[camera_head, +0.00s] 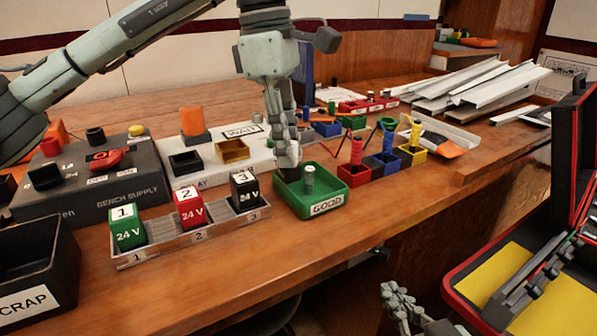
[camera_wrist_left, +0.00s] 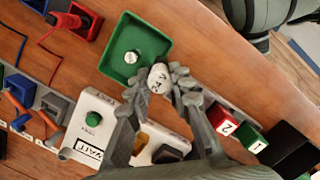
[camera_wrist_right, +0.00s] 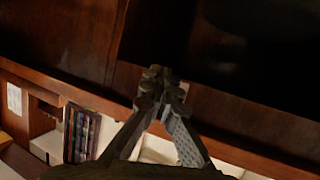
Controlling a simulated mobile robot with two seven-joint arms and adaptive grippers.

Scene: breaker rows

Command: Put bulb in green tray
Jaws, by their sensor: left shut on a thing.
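My left gripper (camera_head: 287,160) points down at the back left corner of the green tray (camera_head: 328,205), labelled GOOD. In the left wrist view it is shut on a small whitish bulb (camera_wrist_left: 159,77) with dark marks. The bulb is over the corner of the green tray (camera_wrist_left: 112,72); I cannot tell whether it touches the tray. A small silvery-topped cylinder (camera_head: 309,178) stands inside the tray and also shows in the left wrist view (camera_wrist_left: 131,57). My right gripper (camera_wrist_right: 160,88) looks shut and empty, far from the tray.
Left of the tray, a rack (camera_head: 190,238) holds green, red and black 24 V blocks. Right of it stand red, blue and yellow bins (camera_head: 354,175). A black SCRAP bin (camera_head: 30,270) is front left. An open red case (camera_head: 465,275) is at right.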

